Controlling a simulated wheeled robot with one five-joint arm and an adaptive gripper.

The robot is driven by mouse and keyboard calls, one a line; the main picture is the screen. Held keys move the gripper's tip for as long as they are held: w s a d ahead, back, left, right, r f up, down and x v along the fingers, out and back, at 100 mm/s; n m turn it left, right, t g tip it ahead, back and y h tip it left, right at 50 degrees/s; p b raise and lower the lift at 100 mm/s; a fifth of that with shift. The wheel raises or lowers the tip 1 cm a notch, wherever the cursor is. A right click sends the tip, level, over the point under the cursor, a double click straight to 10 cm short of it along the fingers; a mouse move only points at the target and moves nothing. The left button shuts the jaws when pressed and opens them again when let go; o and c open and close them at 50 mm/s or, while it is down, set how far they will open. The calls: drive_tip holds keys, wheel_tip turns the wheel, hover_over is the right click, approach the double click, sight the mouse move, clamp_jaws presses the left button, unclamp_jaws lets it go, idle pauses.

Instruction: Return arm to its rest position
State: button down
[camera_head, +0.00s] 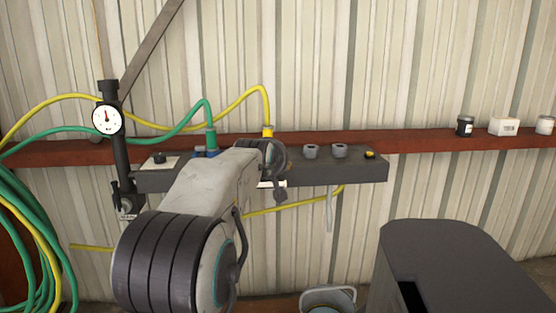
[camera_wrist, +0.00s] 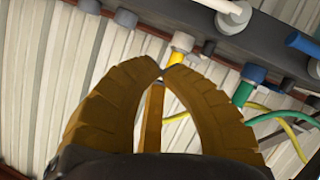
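My gripper (camera_wrist: 162,72) is in the wrist view, with two ribbed brown fingers whose tips come together. I see nothing clearly held between the tips. A yellow strip shows in the arch between the fingers; I cannot tell if it is hose. My arm reaches to the dark manifold bar on the wall (camera_head: 330,172). The end of my arm is at the bar's middle, just below a yellow hose plug (camera_head: 267,131). In the wrist view the yellow plug (camera_wrist: 182,42) is just beyond the fingertips. My fingers are hard to make out in the head view.
A green hose plug (camera_head: 210,140) sits left of the yellow one. A pressure gauge (camera_head: 107,118) stands on a pipe at the left, near coiled hoses (camera_head: 30,235). A red rail (camera_head: 430,139) carries small containers at the right. A bucket (camera_head: 328,299) is below.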

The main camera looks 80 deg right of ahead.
idle(0.7)
drive_tip(key=w+a+r+n+t+y+p, duration=0.1)
drive_tip(key=w+a+t+p, duration=0.15)
drive_tip(key=w, duration=0.55)
drive_tip(key=w+a+r+n+t+y+p, duration=0.1)
drive_tip(key=w+a+p, duration=0.25)
drive_tip(key=w, duration=0.45)
drive_tip(key=w+a+r+n+t+y+p, duration=0.3)
drive_tip(key=w+a+p, duration=0.4)
drive_tip(key=w+a, duration=0.85)
drive_tip(key=w+a+n+y+p, duration=0.1)
drive_tip(key=a+n+y+p, duration=0.4)
drive_tip(key=a, duration=1.8)
drive_tip(key=s+a+g+y+p, duration=0.1)
drive_tip(key=s+a+y+p, duration=0.1)
drive_tip(key=s+a+p, duration=0.2)
drive_tip(key=s+a+n+y+p, duration=0.1)
drive_tip(key=s+a+p, duration=0.4)
drive_tip(key=a, duration=0.5)
drive_tip(key=shift+s+f+g+y, duration=0.15)
drive_tip(key=shift+f+g+y, duration=0.15)
drive_tip(key=shift+y, duration=0.2)
